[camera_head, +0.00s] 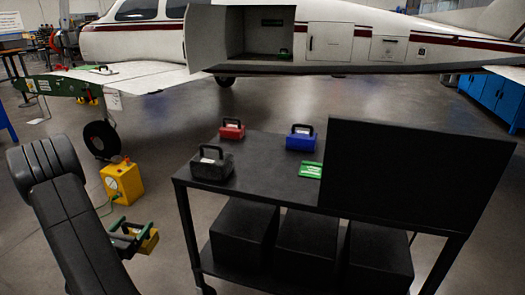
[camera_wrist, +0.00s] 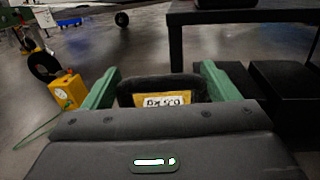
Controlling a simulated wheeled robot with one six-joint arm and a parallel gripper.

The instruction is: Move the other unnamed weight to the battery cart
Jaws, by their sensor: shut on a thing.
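My gripper (camera_head: 127,228) is shut on the black handle of a yellow weight (camera_head: 149,243), left of the black cart. In the wrist view, the green fingers flank the handle, and the yellow weight (camera_wrist: 137,101) shows a white label that I cannot read surely. The rest of this weight is hidden behind my gripper. The black cart (camera_head: 258,190) has a flat top. A black weight (camera_head: 212,168), a red weight (camera_head: 232,132) and a blue weight (camera_head: 300,141) stand upright on it. No marking shows whether this is the battery cart.
A green card (camera_head: 311,169) lies on the cart top, left of a tall black panel (camera_head: 415,180). Black boxes (camera_head: 308,243) fill the lower shelf. A yellow unit (camera_head: 122,183) with a cable stands on the floor near the aircraft wheel (camera_head: 101,139). The cart's front-middle top is bare.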

